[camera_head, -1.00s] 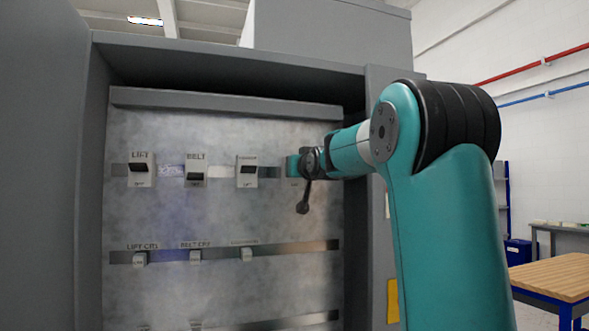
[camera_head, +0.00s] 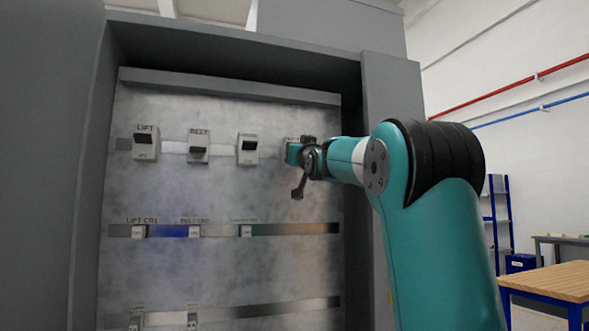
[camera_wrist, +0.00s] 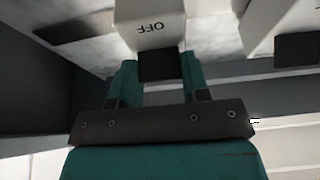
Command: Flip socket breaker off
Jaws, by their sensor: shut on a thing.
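The socket breaker (camera_wrist: 150,22) is a white block in the wrist view, with an upside-down OFF mark on its face. Its black toggle (camera_wrist: 158,67) sits between the two teal fingers of my gripper (camera_wrist: 158,64), which is shut on it. In the head view my gripper (camera_head: 293,153) is at the right end of the top breaker row. It hides most of the socket breaker there, and the label above it is too small to read. I cannot tell the toggle's position from the head view.
Breakers marked LIFT (camera_head: 146,143) and BELT (camera_head: 198,146) and a third breaker (camera_head: 247,149) stand left of my gripper. A neighbouring breaker (camera_wrist: 285,28) is close by in the wrist view. Lower rails (camera_head: 290,229) carry small switches. The grey cabinet wall (camera_head: 352,200) is at right.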

